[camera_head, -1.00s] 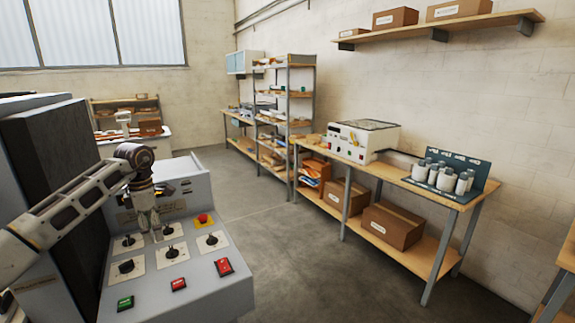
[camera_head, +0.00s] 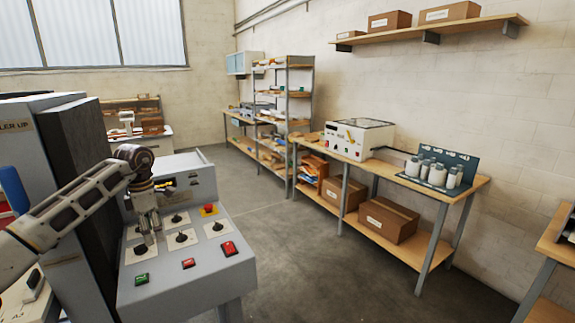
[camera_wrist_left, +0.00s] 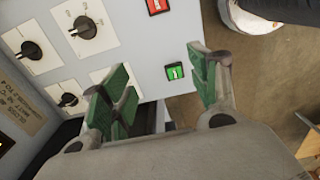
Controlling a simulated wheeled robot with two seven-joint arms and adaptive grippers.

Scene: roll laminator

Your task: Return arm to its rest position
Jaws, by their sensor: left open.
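My left arm reaches in from the left, with my left gripper (camera_head: 150,230) hanging over the left part of the grey sloping control panel (camera_head: 165,288). The green switch (camera_wrist_left: 175,71) shows beyond the gap, and black knobs (camera_wrist_left: 85,27) lie to the left. My right gripper is not in view.
The machine's tall dark side (camera_head: 85,190) stands close to my left arm. A wooden workbench (camera_head: 400,260) with a white device (camera_head: 358,138) and bottles (camera_head: 437,172) stands along the right wall. The floor (camera_head: 290,265) between is clear.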

